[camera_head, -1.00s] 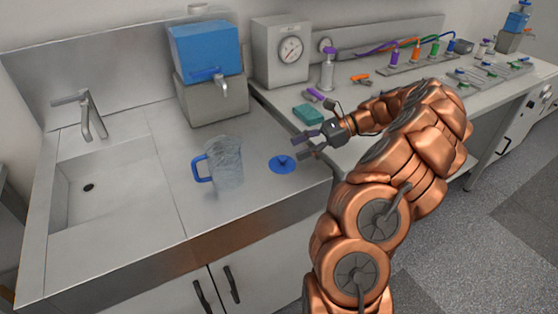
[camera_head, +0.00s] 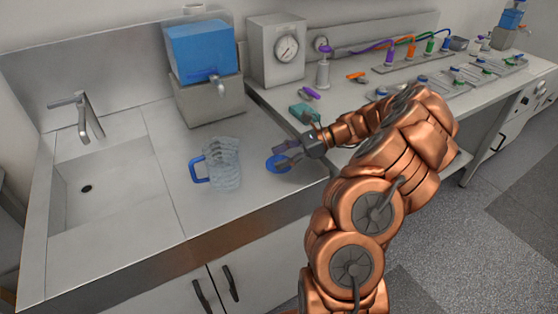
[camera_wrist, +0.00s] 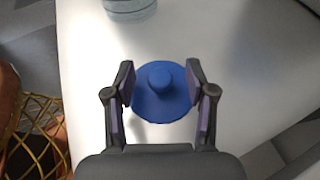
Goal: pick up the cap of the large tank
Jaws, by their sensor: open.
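A round blue cap with a raised knob (camera_wrist: 160,78) lies on the metal counter. It also shows in the head view (camera_head: 272,163), partly covered by my fingers. My gripper (camera_wrist: 160,88) is open, with one finger on each side of the knob. In the wrist view neither finger clearly touches the knob. In the head view my gripper (camera_head: 284,156) is low over the cap's right side. A large blue tank (camera_head: 204,48) sits on a grey base at the back of the counter, with a tap at its front.
A clear pitcher with a blue handle (camera_head: 222,164) stands just left of the cap; its base shows in the wrist view (camera_wrist: 130,8). A sink (camera_head: 105,180) is at the left. A teal block (camera_head: 304,113) lies behind my gripper. A gauge box (camera_head: 277,50) stands behind.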

